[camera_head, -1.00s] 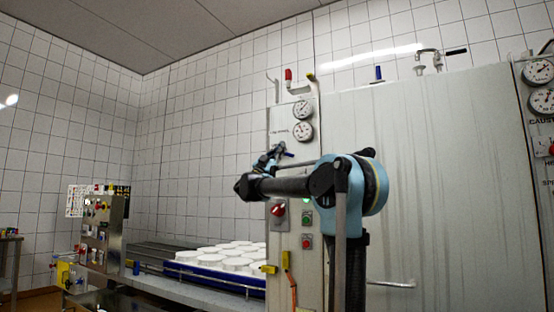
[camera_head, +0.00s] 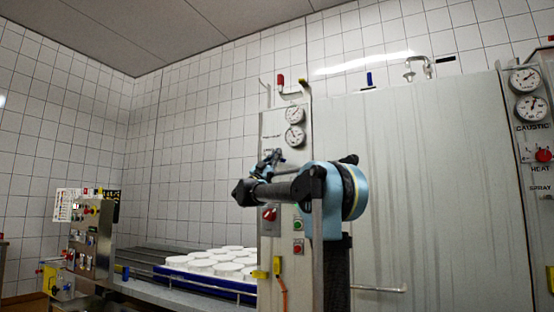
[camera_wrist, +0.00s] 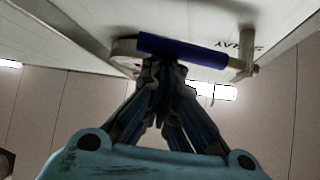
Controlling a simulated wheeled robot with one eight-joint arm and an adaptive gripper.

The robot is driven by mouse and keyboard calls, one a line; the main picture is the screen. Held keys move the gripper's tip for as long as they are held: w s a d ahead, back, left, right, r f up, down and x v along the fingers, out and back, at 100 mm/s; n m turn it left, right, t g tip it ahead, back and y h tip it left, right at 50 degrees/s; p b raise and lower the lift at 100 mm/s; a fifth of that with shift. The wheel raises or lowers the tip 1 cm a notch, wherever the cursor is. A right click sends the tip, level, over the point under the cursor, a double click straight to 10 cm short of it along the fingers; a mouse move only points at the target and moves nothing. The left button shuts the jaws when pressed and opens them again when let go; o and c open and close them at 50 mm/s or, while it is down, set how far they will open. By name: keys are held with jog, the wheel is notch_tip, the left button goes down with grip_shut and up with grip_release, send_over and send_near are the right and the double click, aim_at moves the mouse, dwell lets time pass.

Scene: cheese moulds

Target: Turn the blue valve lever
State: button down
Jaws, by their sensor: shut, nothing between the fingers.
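The blue valve lever (camera_wrist: 185,50) shows in the wrist view as a blue sleeve lying nearly level across the upper middle. Its right end runs to a metal fitting (camera_wrist: 246,52) on a pale panel. My gripper (camera_wrist: 163,65) is shut and empty, its fingertips together just below the lever's left half. I cannot tell whether they touch it. In the head view my gripper (camera_head: 268,160) is in front of the narrow control panel (camera_head: 270,232), below two gauges. The lever cannot be clearly made out there.
A red knob (camera_head: 269,214) and green and red buttons sit below my gripper. A large pale cabinet (camera_head: 430,190) stands to the right. White moulds (camera_head: 215,262) lie in a blue tray on a conveyor to the left. Another upright blue handle (camera_head: 369,79) is on top of the cabinet.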

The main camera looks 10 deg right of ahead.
jog(key=shift+w+a+f+m+g, duration=0.1)
jog(key=shift+w+f+m+g, duration=0.05)
jog(key=shift+f+m+g, duration=0.3)
